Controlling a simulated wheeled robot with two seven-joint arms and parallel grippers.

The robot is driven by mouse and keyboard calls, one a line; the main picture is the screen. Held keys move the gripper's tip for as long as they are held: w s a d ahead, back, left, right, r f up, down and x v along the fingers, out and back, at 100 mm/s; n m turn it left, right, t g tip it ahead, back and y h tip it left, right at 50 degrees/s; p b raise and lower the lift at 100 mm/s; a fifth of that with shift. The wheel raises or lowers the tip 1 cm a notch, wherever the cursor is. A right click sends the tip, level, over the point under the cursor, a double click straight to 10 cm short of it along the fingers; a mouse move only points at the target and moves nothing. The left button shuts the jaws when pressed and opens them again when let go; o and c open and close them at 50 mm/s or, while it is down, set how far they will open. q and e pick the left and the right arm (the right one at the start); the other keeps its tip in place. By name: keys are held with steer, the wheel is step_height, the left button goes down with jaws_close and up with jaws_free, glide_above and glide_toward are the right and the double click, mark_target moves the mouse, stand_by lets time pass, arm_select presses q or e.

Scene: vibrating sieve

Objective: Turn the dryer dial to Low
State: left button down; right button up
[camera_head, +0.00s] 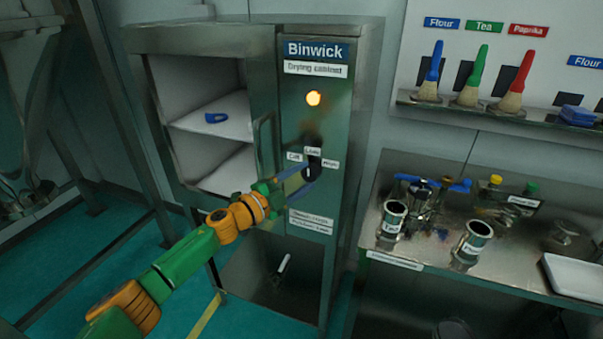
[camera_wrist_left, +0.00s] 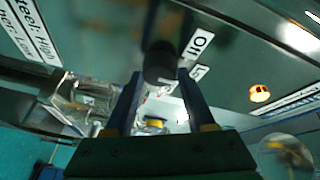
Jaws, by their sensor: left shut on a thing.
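The drying cabinet (camera_head: 320,105) is a steel unit with a blue "Binwick" sign. Its dial (camera_head: 312,172) is a dark knob on the front panel, below an orange lamp (camera_head: 314,98) and among small white labels. In the left wrist view the dark dial (camera_wrist_left: 160,62) sits between the two blue fingers, and one label beside it reads "Off". My left gripper (camera_head: 308,174) reaches the panel from the left and is shut on the dial. The fingers partly hide the dial, so its pointer setting cannot be read. My right gripper is not in view.
The cabinet's open shelves (camera_head: 215,135) hold a blue item (camera_head: 215,117). A vertical door handle (camera_head: 264,145) stands close to my left wrist. At right, a steel bench (camera_head: 430,250) carries metal cups and a white tray (camera_head: 575,276).

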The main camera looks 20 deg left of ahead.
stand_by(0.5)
arm_select(q)
steer(key=shift+c, duration=1.2)
jaws_free()
steer(key=b+v, duration=0.1)
steer(key=v, duration=0.6)
